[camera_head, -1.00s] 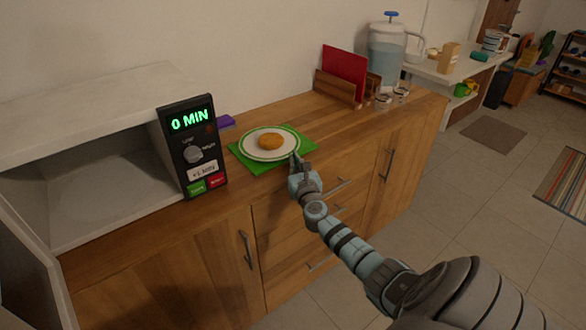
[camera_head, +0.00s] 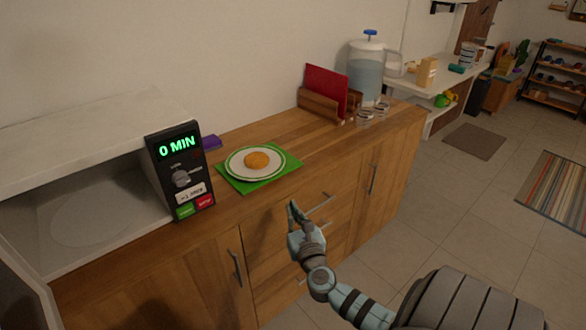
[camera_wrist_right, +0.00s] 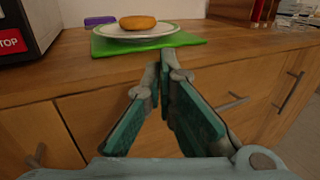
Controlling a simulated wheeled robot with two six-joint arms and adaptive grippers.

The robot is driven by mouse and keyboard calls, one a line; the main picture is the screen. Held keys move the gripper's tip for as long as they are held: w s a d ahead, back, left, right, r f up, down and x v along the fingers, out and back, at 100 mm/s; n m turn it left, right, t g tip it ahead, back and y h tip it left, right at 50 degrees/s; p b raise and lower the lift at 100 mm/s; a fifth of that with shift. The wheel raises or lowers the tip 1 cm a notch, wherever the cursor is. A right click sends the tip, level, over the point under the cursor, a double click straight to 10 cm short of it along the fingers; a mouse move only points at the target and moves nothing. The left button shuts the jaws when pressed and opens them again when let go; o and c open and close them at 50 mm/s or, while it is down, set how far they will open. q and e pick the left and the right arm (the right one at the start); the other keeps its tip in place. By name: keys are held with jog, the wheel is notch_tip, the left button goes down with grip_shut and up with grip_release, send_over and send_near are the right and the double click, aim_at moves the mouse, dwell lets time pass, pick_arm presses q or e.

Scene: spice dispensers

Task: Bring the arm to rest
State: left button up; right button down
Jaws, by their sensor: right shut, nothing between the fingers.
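My right gripper (camera_head: 293,210) is shut and empty in front of the wooden cabinet, below the countertop edge and apart from the plate. In the right wrist view its fingertips (camera_wrist_right: 164,68) meet in front of the counter edge. A white plate (camera_head: 236,172) with a green rim holds a round golden-brown food item (camera_head: 257,160). The plate rests on a green mat (camera_head: 285,172) on the counter. The plate also shows in the right wrist view (camera_wrist_right: 110,31). My left gripper is not in view.
An open microwave (camera_head: 95,205) stands at the left, its panel (camera_head: 180,172) reading "0 MIN". A red board (camera_head: 325,88) in a wooden rack, glasses (camera_head: 365,116) and a water dispenser (camera_head: 368,72) stand at the counter's far end.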

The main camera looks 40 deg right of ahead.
jog(key=shift+d, duration=0.1)
dwell(0.3)
jog(key=s+a+f+m+g+y, duration=0.1)
jog(key=s+f+m+g+y, duration=0.3)
jog(key=f+m, duration=0.6)
jog(key=s+f+m+g, duration=0.3)
jog(key=s+f+m, duration=0.35)
jog(key=f, duration=0.75)
jog(key=s+a+f+m+g+y, duration=0.1)
jog(key=s+a+f+m, duration=0.3)
jog(key=s, duration=0.6)
jog(key=s+a+f+m+g+y+p, duration=0.1)
jog(key=s+a+f+m+g, duration=0.3)
jog(key=s, duration=0.5)
jog(key=s+a+f+m+g+y+p, duration=0.1)
jog(key=s+a+f+m, duration=0.4)
jog(key=s, duration=0.5)
notch_tip(320, 180, down, 3)
jog(key=a+g+y, duration=0.1)
jog(key=a, duration=0.1)
jog(key=shift+s+a+g, duration=0.3)
jog(key=shift+a, duration=0.1)
